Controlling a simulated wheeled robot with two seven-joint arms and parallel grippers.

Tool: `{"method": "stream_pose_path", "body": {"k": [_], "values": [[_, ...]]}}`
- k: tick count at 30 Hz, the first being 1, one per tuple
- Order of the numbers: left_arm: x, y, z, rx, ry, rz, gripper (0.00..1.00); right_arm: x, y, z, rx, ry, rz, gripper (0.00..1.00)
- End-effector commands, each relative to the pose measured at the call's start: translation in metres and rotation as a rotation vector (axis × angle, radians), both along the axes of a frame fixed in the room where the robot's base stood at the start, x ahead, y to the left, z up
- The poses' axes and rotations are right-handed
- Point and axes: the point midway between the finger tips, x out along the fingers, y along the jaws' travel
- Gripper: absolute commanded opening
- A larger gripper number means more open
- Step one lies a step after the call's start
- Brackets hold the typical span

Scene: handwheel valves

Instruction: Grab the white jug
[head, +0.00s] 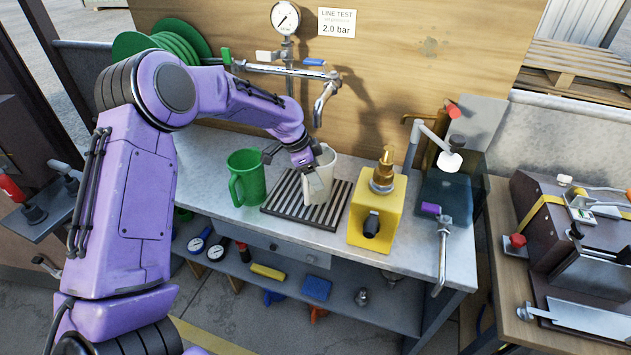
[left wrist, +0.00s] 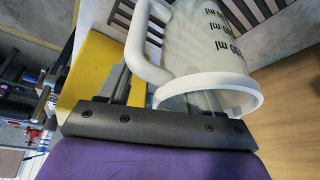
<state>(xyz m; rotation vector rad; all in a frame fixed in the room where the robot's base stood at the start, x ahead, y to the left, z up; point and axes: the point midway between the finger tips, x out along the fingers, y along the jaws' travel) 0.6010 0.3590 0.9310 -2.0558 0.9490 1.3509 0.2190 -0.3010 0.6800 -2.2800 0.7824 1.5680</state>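The white jug (head: 321,181) stands upright on the dark slatted tray (head: 283,206) in the head view. In the left wrist view the jug (left wrist: 205,45) is close up, with its rim facing my gripper, its handle at upper left and dark ml marks on its side. My left gripper (head: 306,170) is above the jug at its rim. In the left wrist view its fingers (left wrist: 165,95) are apart, one outside beside the handle, the other seen at the jug's mouth, seemingly inside. Clear contact with the jug does not show. My right gripper is not in view.
A green jug (head: 247,177) stands left of the tray. A yellow block with a brass fitting (head: 377,208) stands close on the right. A pipe with a tap (head: 325,100) and gauge (head: 286,18) are behind. The bench's left front is clear.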

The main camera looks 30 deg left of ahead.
Motion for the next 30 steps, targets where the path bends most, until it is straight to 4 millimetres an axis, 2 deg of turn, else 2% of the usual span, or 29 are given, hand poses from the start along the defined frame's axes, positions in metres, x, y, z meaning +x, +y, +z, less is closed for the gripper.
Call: {"method": "stream_pose_path", "body": {"k": [1, 5, 6, 30], "values": [[0.0000, 0.0000, 0.0000, 0.000, 0.000, 0.000, 0.49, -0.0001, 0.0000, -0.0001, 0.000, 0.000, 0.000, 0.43], [-0.0001, 0.0001, 0.0001, 0.000, 0.000, 0.000, 0.06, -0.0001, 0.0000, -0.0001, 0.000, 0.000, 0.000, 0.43], [-0.0001, 0.0002, 0.0000, 0.000, 0.000, 0.000, 0.00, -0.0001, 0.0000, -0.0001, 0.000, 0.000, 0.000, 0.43], [-0.0010, 0.0000, -0.0009, 0.000, 0.004, 0.000, 0.00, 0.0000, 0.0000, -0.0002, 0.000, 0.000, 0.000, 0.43]]}}
